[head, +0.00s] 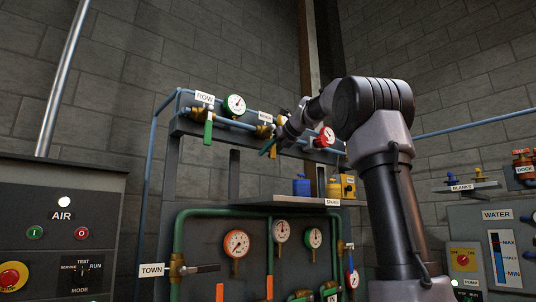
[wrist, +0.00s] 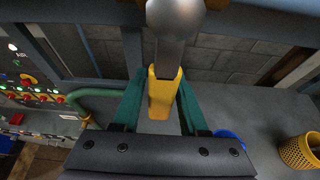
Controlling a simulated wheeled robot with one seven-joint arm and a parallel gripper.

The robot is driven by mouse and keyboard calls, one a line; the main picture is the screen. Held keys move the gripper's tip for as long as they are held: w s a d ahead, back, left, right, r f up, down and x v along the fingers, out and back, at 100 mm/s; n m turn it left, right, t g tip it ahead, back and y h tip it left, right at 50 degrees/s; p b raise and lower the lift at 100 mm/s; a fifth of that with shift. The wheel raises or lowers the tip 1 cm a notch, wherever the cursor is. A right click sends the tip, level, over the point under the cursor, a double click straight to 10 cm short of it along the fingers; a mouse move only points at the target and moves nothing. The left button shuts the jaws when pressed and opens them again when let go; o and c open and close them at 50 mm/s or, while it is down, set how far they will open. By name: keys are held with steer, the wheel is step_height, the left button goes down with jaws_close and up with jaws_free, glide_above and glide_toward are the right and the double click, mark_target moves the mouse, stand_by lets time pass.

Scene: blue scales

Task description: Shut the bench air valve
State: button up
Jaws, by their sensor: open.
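A valve with a brass body (head: 263,131) sits on the upper blue pipe, under a small white label that is too small to read surely. In the wrist view its lever has a grey metal arm (wrist: 170,52) and a yellow grip (wrist: 163,94). My gripper (wrist: 160,88) is open, with one green finger on each side of the yellow grip. Narrow gaps seem to show beside the grip; I cannot tell whether either finger touches it. In the head view my gripper (head: 269,147) is just below the valve and partly hides the lever.
A valve with a green lever (head: 208,132) hangs to the left under the ROW label. A shelf (head: 285,201) below holds a blue can (head: 301,187) and a yellow container (head: 348,187). Green piping and gauges fill the lower panel.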

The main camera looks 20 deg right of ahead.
steer(key=v, duration=1)
steer(key=shift+s, duration=0.15)
